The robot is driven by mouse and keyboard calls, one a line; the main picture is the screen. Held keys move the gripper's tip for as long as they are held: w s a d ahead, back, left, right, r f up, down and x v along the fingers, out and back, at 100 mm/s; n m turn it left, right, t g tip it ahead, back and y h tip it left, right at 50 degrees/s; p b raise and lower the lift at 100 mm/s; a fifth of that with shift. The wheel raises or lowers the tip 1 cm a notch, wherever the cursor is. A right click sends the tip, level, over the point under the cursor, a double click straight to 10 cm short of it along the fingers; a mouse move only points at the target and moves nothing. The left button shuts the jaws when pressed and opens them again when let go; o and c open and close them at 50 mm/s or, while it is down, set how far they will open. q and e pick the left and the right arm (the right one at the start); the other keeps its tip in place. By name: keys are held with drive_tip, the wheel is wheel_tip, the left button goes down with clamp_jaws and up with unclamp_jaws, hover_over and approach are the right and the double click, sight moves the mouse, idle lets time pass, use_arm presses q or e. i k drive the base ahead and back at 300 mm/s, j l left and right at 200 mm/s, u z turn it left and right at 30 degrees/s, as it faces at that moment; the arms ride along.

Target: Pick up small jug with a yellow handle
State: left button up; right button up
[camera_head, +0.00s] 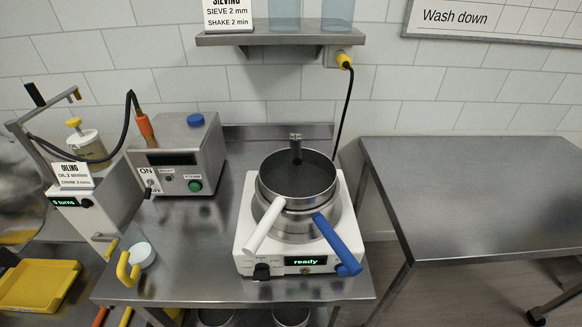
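The small jug (143,255) is a small round vessel with a pale top. It stands near the front left of the steel table (215,288). Its yellow handle (126,270) sticks out to the left and toward the front edge. Nothing touches the jug. Neither of my grippers can be made out in the head view.
A white hotplate (248,262) reading "ready" holds stacked pots (292,185) with a white handle and a blue handle, right of the jug. A control box (182,150) stands behind it. A yellow tray (40,285) lies left. The right table (470,190) is bare.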

sight(136, 250)
drive_tip(key=u, duration=1.25)
drive_tip(key=k+l, duration=0.1)
drive_tip(key=l, duration=0.8)
drive_tip(key=k+l, duration=0.15)
drive_tip(key=l, duration=0.3)
